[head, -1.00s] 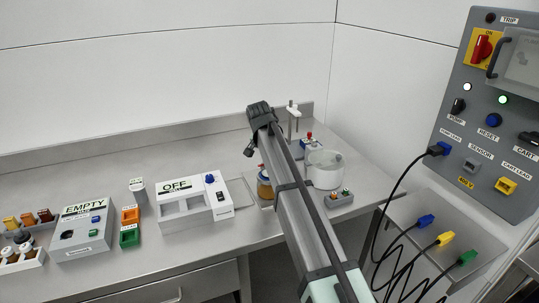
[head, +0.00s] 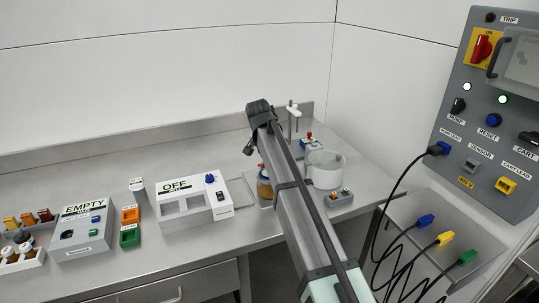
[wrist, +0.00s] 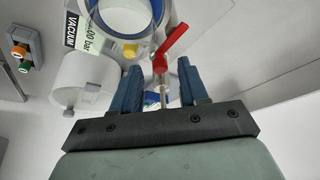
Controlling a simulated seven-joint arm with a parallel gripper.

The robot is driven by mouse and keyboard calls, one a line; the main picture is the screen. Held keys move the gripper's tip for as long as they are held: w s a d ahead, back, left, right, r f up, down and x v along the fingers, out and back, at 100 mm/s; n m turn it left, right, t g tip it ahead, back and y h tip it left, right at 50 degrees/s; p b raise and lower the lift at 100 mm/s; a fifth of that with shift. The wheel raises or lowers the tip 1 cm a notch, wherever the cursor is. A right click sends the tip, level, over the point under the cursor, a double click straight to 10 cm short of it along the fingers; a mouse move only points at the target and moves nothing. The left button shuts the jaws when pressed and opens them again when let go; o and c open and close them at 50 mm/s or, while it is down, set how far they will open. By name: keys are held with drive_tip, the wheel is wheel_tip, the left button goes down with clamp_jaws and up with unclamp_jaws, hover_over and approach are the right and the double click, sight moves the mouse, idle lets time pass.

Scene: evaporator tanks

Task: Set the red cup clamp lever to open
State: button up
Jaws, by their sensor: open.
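The red lever (wrist: 172,43) shows in the wrist view, slanting up and to the right from a red hub above a thin metal rod. My gripper (wrist: 160,66) is open, with one blue finger on each side of the rod and the hub end of the lever. I cannot tell whether either finger touches it. Just beyond is a clear round vessel with a blue ring (wrist: 122,18) and a VACUUM label. In the head view my arm hides my gripper, and I cannot make out the lever there for certain.
A white cylinder (wrist: 83,82) is left of my fingers in the wrist view. In the head view, a white pot (head: 325,170) stands right of my arm. The OFF box (head: 190,203) and EMPTY box (head: 84,228) stand left. A control panel (head: 480,130) with cables is at right.

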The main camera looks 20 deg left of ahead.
drive_tip(key=v, duration=1.3)
drive_tip(key=shift+s, duration=0.1)
